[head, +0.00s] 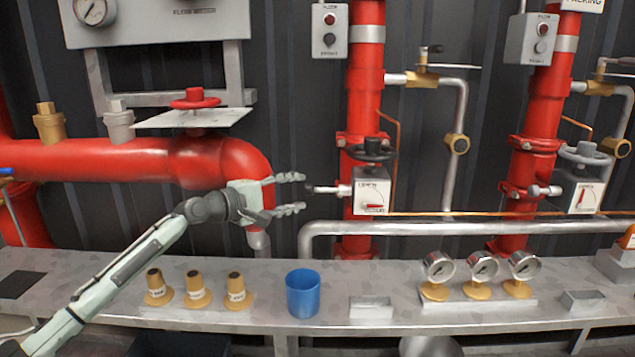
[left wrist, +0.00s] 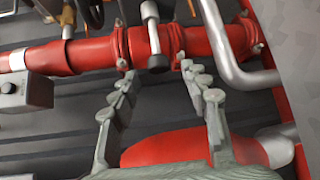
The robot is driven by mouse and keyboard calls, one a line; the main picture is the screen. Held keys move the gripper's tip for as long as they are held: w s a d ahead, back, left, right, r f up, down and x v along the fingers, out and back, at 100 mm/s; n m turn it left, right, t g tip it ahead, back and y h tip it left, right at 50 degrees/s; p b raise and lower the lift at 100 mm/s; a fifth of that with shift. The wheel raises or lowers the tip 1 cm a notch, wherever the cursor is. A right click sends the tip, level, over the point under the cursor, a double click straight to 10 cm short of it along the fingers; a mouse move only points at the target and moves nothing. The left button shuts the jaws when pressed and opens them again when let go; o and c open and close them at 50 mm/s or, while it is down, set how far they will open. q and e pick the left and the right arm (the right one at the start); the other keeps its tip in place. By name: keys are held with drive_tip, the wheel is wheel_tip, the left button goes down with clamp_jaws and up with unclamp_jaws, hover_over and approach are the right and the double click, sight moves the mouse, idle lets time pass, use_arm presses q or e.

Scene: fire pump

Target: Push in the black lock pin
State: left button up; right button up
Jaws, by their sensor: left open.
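The black lock pin (head: 309,188) is the dark tip of a short silver rod that sticks out to the left from the white valve box (head: 371,191) on the middle red pipe. In the left wrist view the dark round end of the pin (left wrist: 158,63) faces me, with its silver rod behind it. My left gripper (head: 303,192) is open and empty, its fingers pointing right at the pin. In the left wrist view the gripper's fingertips (left wrist: 157,75) lie on either side of the pin's end. Contact cannot be told. My right gripper is not in view.
A black handwheel (head: 372,150) sits above the valve box. A grey bent pipe (head: 400,228) runs below the pin. A thick red pipe (head: 225,160) is behind my gripper. The shelf below holds a blue cup (head: 302,294), brass nozzles (head: 197,290) and gauges (head: 481,266).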

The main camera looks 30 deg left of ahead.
sight(315, 190)
use_arm(q)
drive_tip(key=r+x, duration=0.1)
drive_tip(key=x, duration=0.6)
drive_tip(key=shift+w+d+f, duration=0.15)
drive_tip(key=shift+w+f, duration=0.15)
drive_tip(key=shift+f, duration=0.2)
drive_tip(key=shift+c, duration=0.2)
clamp_jaws()
